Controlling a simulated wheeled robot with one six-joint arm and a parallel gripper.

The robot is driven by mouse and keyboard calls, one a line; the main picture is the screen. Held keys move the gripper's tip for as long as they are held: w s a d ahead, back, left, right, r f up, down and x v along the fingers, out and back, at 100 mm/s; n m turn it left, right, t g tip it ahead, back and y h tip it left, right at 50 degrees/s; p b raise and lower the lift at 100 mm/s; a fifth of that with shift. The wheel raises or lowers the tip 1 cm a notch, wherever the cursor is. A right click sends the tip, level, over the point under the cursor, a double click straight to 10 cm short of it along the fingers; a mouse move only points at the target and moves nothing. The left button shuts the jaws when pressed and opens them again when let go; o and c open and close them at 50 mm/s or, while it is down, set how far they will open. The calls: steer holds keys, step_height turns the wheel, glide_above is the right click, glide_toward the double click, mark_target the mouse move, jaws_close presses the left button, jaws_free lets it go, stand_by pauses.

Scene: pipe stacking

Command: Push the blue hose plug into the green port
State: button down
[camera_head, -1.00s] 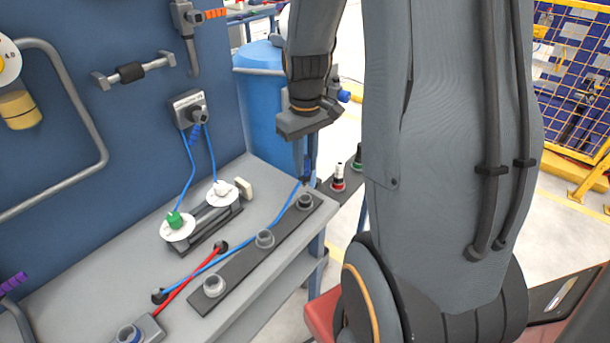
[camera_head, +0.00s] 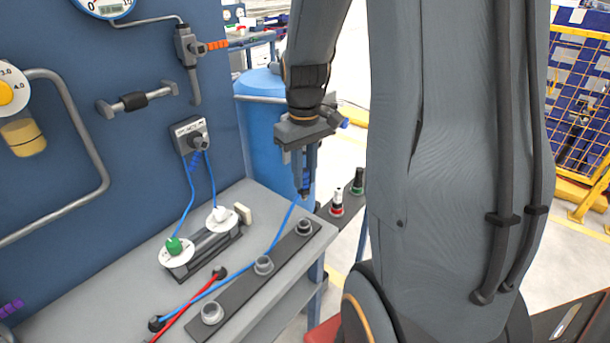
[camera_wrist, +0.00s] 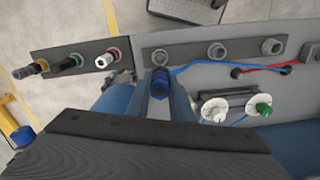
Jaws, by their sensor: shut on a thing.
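My gripper (camera_head: 305,190) points down beyond the far end of the bench, shut on the blue hose plug (camera_wrist: 160,83). In the wrist view the plug sits between the fingers, beside the grey port strip. A blue hose (camera_head: 285,222) runs from the gripper down to the bench. On a side strip, a black fitting with a green ring (camera_head: 357,183) stands behind a white fitting with a red ring (camera_head: 337,204). A green fitting (camera_head: 174,246) also sits on a white disc. I cannot tell which green fitting is the port. The plug is apart from both.
A dark strip (camera_head: 236,290) with grey ports runs along the bench's front edge. A red hose (camera_head: 195,302) lies beside it. A blue wall panel (camera_head: 60,160) is at left, and a blue barrel (camera_head: 262,130) stands behind my gripper.

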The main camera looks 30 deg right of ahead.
steer(key=shift+r+p, duration=2.7)
steer(key=shift+r, duration=0.55)
